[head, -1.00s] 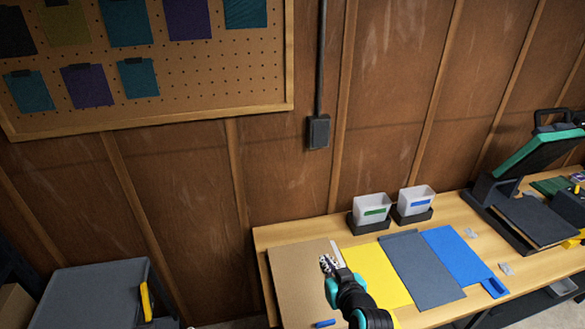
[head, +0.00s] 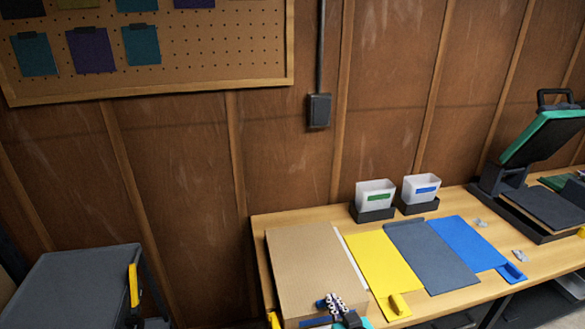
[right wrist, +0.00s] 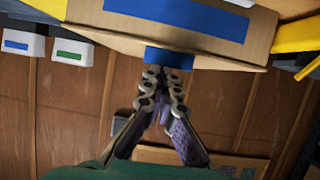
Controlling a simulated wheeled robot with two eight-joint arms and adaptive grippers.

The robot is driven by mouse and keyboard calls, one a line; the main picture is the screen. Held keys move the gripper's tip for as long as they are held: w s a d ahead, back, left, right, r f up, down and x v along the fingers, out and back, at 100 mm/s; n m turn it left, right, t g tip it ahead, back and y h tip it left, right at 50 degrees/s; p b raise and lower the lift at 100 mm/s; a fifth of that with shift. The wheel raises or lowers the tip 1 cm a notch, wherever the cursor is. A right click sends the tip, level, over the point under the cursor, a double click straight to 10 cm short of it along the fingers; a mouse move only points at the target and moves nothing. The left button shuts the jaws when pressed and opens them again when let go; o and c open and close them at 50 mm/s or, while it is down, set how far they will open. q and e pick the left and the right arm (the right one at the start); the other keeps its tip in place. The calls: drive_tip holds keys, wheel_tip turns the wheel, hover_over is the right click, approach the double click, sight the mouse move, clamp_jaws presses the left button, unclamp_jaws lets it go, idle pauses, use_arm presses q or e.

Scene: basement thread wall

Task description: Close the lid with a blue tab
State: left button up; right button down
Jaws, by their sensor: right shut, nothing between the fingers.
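A brown cardboard box (head: 300,262) sits at the left end of the wooden bench, its lid spread over the top. I cannot tell whether the lid lies flush. The lid's blue tab (right wrist: 168,57) sticks out from its edge in the right wrist view. A blue panel (right wrist: 175,14) shows on the box's face there. My right gripper (head: 332,301) is at the box's front edge in the head view. It is shut and empty, with its fingertips (right wrist: 164,74) right at the tab; contact is unclear. My left gripper is out of view.
Yellow (head: 375,262), grey (head: 430,252) and blue (head: 466,243) boards lie right of the box. Two white bins (head: 376,194) (head: 420,187) stand behind them. A raised green press (head: 540,138) is at the far right. A grey container (head: 82,287) stands left of the bench.

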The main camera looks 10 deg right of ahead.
drive_tip(key=shift+s+a+f, duration=0.1)
drive_tip(key=shift+s+f, duration=0.1)
drive_tip(key=shift+f, duration=0.25)
drive_tip(key=shift+s+a+f, duration=0.1)
drive_tip(key=shift+s+f, duration=0.05)
drive_tip(key=shift+f, duration=0.25)
drive_tip(key=shift+w+d+f+g, duration=0.15)
drive_tip(key=shift+f+g, duration=0.05)
drive_tip(key=shift+g, duration=0.1)
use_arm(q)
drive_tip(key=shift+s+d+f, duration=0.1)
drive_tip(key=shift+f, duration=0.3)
use_arm(e)
drive_tip(key=shift+r, duration=0.1)
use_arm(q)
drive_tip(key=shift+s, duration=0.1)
use_arm(e)
drive_tip(key=shift+w, duration=0.2)
